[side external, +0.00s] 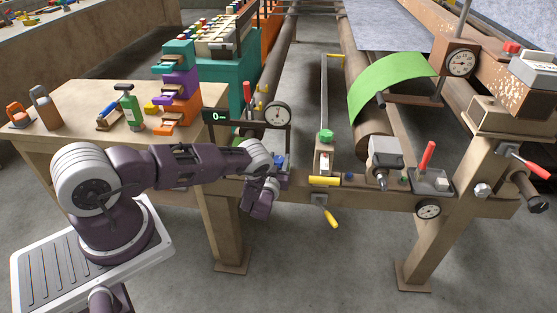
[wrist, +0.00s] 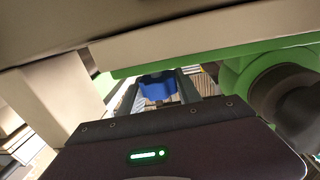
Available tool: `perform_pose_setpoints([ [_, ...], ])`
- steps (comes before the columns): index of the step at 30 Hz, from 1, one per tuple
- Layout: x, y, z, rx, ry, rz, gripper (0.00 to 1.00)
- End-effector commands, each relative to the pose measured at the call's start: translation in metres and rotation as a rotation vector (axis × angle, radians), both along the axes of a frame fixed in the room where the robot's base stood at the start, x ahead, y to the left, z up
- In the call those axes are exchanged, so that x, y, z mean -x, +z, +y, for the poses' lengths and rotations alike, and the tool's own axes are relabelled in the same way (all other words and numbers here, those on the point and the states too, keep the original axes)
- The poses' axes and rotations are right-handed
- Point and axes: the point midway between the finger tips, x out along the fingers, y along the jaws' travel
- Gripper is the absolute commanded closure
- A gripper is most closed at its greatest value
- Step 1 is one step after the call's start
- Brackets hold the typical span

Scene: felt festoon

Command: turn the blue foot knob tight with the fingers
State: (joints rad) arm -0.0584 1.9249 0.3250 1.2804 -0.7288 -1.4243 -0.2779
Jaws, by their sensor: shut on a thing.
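The blue foot knob (wrist: 158,88) shows in the wrist view between my two fingers. My gripper (wrist: 160,95) is shut on the knob, with one finger on either side of it. Only part of the knob shows there; its lower part is hidden by the gripper body. In the side view my gripper (side external: 277,168) is at the left end of the wooden beam, below a round dial gauge (side external: 278,113). A small bit of blue shows by the fingers there, but the grip itself is mostly hidden by my wrist.
A green part (wrist: 240,65) and a pale beam sit very close above and beside the fingers in the wrist view. On the wooden beam (side external: 400,200) to the right are a yellow handle (side external: 324,181), a grey box (side external: 385,152) and a red lever (side external: 427,155). A workbench (side external: 90,100) with tools stands behind my arm.

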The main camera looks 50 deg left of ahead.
Motion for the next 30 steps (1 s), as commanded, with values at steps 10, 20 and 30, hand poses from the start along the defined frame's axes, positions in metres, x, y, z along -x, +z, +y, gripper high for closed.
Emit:
perform_pose_setpoints([
  [10, -0.001, 0.001, -0.001, 0.001, -0.203, -0.001, 1.0],
  [20, -0.001, 0.001, -0.001, 0.001, -0.2, -0.001, 0.38],
  [30, 0.011, -0.001, -0.007, 0.002, -0.198, 0.004, 0.38],
])
